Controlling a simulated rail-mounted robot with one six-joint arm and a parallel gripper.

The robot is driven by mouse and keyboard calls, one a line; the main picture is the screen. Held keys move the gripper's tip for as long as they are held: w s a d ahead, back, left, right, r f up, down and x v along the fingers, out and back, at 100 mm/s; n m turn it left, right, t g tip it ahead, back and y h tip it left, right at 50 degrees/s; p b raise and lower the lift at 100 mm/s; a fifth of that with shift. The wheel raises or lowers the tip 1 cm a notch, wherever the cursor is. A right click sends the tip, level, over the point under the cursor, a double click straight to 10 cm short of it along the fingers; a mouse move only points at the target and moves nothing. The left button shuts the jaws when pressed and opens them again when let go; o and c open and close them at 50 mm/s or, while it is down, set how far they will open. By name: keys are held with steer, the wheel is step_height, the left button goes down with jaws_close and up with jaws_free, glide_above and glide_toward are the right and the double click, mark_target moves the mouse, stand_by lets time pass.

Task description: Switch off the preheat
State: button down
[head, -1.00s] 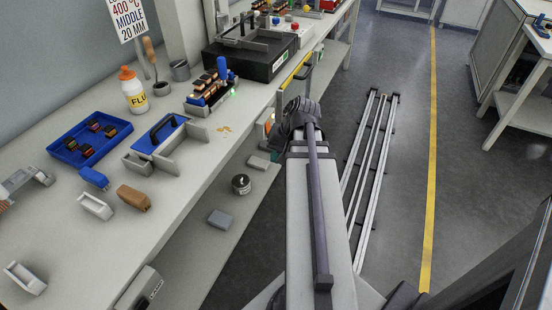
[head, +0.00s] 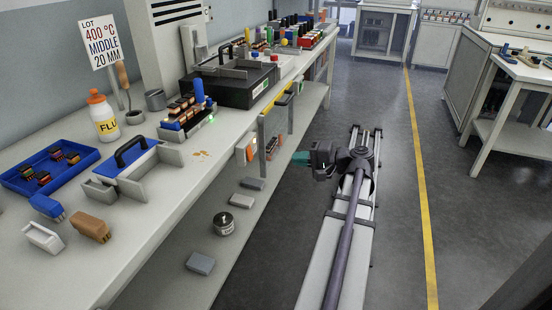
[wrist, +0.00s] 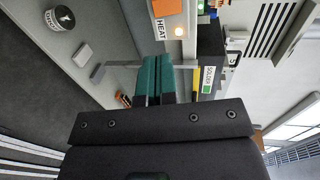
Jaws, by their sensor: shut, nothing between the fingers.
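The preheat control appears as a small box on the bench's front edge, with an orange part (head: 250,152) in the head view. In the wrist view it has a white label reading HEAT (wrist: 160,29), an orange patch and a glowing round lamp (wrist: 180,31). My gripper (head: 298,158) is to the right of the box in the head view, out over the aisle and apart from it. Its teal fingers (wrist: 154,76) are shut and empty, pointing towards the bench. The switch itself is too small to make out.
A grey upright post (head: 262,146) stands between the box and my gripper in the head view. A black solder unit (head: 236,84) sits on the bench (head: 190,188). A lower shelf holds a round tin (head: 223,223) and grey blocks. The aisle floor is clear.

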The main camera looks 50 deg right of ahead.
mark_target(251, 157)
steer(key=b+x, duration=0.2)
steer(key=x, duration=1.1)
steer(key=shift+a, duration=0.1)
steer(key=shift+w+f, duration=0.1)
